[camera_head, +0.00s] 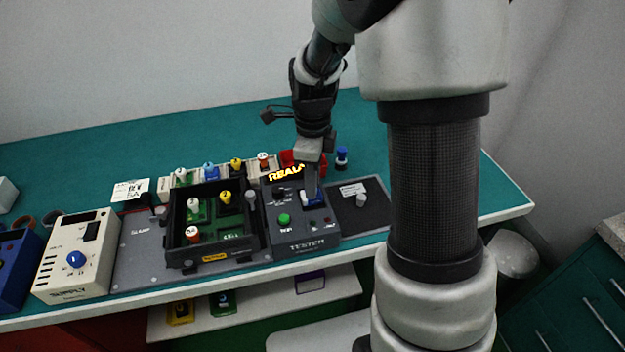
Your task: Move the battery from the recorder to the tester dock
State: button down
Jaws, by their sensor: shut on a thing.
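The tester (290,243) is a dark box with a green button and a lit orange display, in the middle of the bench. My gripper (311,188) points down over the tester's right part, shut on a small blue piece, which I take to be the battery (315,203). The battery is low at the tester's dock, mostly hidden by the fingers. I cannot tell whether it is fully seated. I cannot tell which item is the recorder.
Left of the tester stands a black open frame (178,240) with coloured knobs. A cream supply box (77,262) stands further left. Behind are a red bin (316,164) and a blue-topped knob (342,154). The bench's back area (200,136) is clear.

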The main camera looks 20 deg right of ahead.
jog(key=c, duration=1.5)
grip_release()
jog(key=shift+r+p, duration=1.95)
jog(key=shift+r, duration=0.6)
jog(key=shift+r, duration=0.1)
notch_tip(320, 180, up, 4)
jog(key=p, duration=0.3)
